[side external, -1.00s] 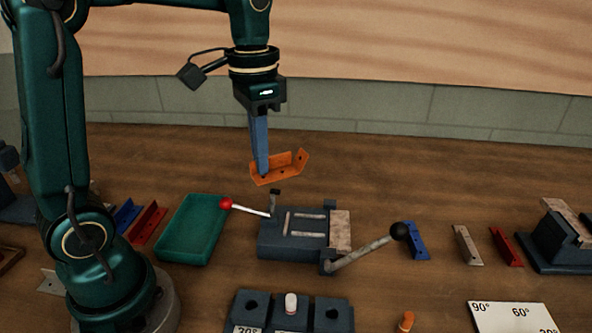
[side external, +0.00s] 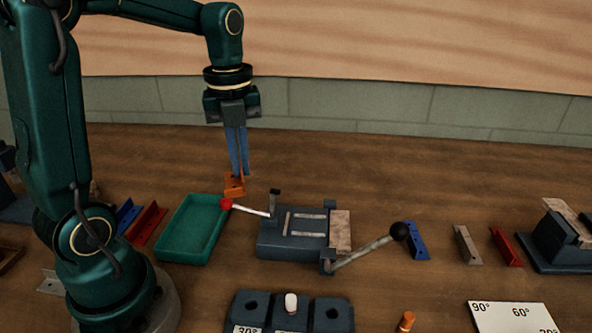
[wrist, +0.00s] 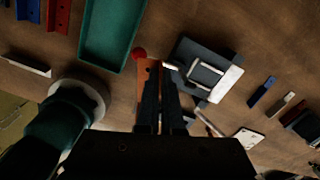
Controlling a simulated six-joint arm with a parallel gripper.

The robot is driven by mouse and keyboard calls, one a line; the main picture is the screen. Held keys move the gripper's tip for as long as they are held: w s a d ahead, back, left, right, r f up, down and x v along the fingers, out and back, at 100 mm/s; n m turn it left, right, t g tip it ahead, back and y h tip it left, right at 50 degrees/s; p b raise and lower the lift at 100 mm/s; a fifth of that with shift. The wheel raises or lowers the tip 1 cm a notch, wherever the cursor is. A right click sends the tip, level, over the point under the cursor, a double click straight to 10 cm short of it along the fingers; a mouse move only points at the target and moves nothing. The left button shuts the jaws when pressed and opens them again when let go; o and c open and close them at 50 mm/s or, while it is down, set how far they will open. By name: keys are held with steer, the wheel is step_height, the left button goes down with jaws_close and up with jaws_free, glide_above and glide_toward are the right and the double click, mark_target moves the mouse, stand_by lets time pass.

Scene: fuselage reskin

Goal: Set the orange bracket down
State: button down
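The orange bracket (side external: 234,186) is held between the fingertips of my gripper (side external: 236,172), just behind the right rear corner of the green tray (side external: 188,230). In the side view it appears end-on and hangs low; I cannot tell whether it touches the table. In the wrist view the orange bracket (wrist: 146,78) shows beside and beyond the dark fingers of my gripper (wrist: 160,88), which partly hide it. My gripper is shut on it.
A dark clamping fixture (side external: 292,235) with a red-knobbed lever (side external: 226,204) and a black-knobbed lever (side external: 399,231) stands right of the tray. Red (side external: 146,223) and blue brackets lie left of the tray. More brackets lie to the right. Bare table lies behind.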

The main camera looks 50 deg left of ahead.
steer(key=s+a+f+m, duration=0.2)
steer(key=s+a+m, duration=0.1)
steer(key=a+m, duration=0.2)
steer(key=n, duration=0.1)
glide_toward(196, 226)
steer(key=shift+w+d+f, duration=0.45)
steer(key=shift+w+f, duration=0.05)
steer(key=shift+w, duration=0.25)
steer(key=shift+w+d+f, duration=0.45)
steer(key=shift+w+d, duration=0.05)
steer(key=shift+w, duration=0.2)
steer(key=shift+w+d+f, duration=0.45)
steer(key=shift+w+f, duration=0.05)
steer(key=shift+w, duration=0.25)
steer(key=shift+f, duration=0.25)
steer(key=shift+f, duration=0.35)
steer(key=c, duration=1.3)
jaws_free()
steer(key=shift+c, duration=0.2)
steer(key=shift+r, duration=0.15)
